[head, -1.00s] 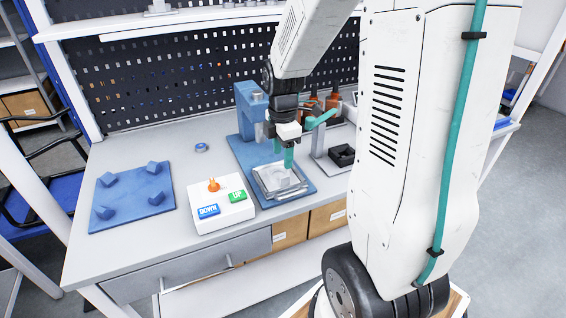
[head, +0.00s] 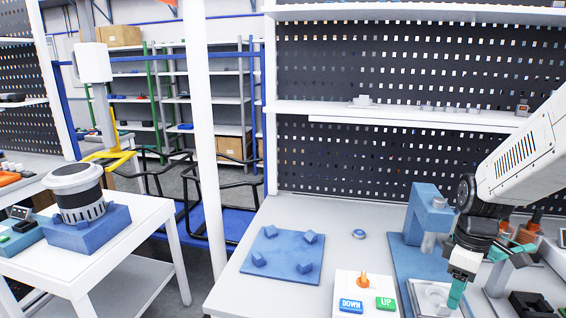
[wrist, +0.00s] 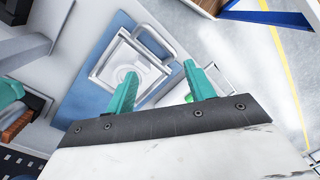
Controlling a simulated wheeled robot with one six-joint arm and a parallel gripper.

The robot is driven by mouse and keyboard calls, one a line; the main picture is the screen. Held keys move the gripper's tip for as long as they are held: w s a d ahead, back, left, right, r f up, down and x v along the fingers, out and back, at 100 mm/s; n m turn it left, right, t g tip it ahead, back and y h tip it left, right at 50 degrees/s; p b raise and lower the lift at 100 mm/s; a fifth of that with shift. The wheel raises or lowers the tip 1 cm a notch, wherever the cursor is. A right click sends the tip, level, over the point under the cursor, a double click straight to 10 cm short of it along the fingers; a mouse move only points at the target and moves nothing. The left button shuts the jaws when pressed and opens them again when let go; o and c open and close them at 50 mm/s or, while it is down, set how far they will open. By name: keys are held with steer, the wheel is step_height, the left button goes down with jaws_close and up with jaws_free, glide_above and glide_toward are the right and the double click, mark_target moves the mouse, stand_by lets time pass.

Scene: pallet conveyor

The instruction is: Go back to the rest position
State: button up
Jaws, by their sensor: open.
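My gripper (head: 460,285) has teal fingers. In the head view it hangs at the lower right, over the silver plate (head: 424,292) on the blue press base (head: 402,262). In the wrist view my gripper (wrist: 160,74) is open, with nothing between its fingers. The silver plate with its loop handle (wrist: 153,38) lies beyond the fingertips there, apart from them as far as I can tell. The fingers hide part of the plate in both views.
The blue press column (head: 430,208) stands close beside my gripper. A control box (head: 365,283) with DOWN and UP buttons and a blue four-block fixture (head: 283,254) lie to the left. A side table (head: 130,222) carries a motor-like part (head: 80,195).

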steer(key=s+a+r+m+t, duration=0.2)
steer(key=s+a+r+m, duration=0.6)
steer(key=s+a+r, duration=0.4)
steer(key=s+r, duration=0.1)
steer(key=s, duration=0.2)
steer(key=shift+s+a+t, duration=0.3)
steer(key=shift+t, duration=0.1)
